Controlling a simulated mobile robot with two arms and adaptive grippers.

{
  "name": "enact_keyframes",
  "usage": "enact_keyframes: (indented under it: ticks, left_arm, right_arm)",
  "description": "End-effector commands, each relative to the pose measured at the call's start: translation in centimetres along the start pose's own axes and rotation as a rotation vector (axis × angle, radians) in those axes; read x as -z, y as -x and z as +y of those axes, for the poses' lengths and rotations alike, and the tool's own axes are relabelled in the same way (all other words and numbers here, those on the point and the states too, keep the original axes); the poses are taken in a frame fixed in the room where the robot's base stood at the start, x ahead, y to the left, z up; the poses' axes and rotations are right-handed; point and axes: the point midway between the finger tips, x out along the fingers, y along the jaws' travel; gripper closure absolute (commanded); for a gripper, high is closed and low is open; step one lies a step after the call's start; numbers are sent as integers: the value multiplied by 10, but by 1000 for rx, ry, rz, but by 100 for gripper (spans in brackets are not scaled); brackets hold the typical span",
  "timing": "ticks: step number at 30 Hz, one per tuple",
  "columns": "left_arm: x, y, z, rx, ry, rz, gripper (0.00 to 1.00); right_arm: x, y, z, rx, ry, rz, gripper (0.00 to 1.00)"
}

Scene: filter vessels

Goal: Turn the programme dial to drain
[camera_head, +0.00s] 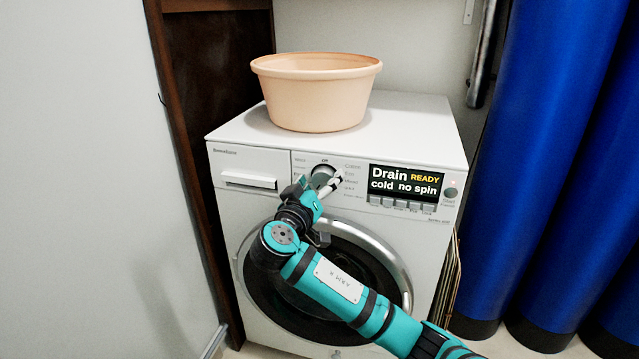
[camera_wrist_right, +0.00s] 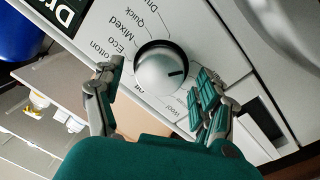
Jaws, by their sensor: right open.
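The programme dial (camera_head: 324,172) is a round silver knob on the white washing machine's (camera_head: 234,214) front panel. In the right wrist view the dial (camera_wrist_right: 160,76) shows whole, its dark mark pointing right, towards one finger. The display (camera_head: 405,182) reads "Drain READY", "cold", "no spin". My right gripper (camera_head: 318,184) is at the dial. In the right wrist view its open fingers (camera_wrist_right: 158,92) stand on either side of the knob, with gaps between, holding nothing. One finger covers part of the panel beside the dial. My left gripper is out of view.
A peach-coloured basin (camera_head: 316,95) stands on top of the machine. Option buttons (camera_head: 400,206) lie under the display, and a round button (camera_head: 450,193) is at the panel's right. The round door (camera_head: 400,270) is below, partly behind my right arm. Blue cylinders (camera_head: 530,150) stand at right.

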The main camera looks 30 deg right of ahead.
Motion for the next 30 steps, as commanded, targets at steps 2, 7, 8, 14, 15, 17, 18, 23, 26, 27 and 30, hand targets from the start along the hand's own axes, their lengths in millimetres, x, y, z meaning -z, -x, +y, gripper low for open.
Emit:
enact_keyframes:
  ticks: [2,7,8,14,15,17,18,23,26,27,30]
  left_arm:
    - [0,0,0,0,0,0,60]
    - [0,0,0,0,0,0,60]
    - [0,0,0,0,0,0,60]
    - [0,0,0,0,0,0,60]
    - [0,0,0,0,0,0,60]
    - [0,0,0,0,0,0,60]
    - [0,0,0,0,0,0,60]
    - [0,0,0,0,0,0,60]
    - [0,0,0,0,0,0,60]
    - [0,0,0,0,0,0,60]
    - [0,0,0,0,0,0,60]
  right_arm:
    - [0,2,0,0,-1,0,27]
    - [0,22,-1,4,-3,0,27]
    - [0,28,-1,5,-3,-1,27]
    - [-1,72,-2,6,-3,-2,27]
    - [-1,80,-1,5,-2,-2,27]
    - [0,91,-1,5,-3,-1,27]
    - [-1,97,-1,5,-1,-2,27]
    - [0,115,-1,2,0,-1,27]
    - [0,120,0,1,1,-1,27]
    - [0,120,0,0,1,-1,27]
    - [0,120,0,0,1,0,27]
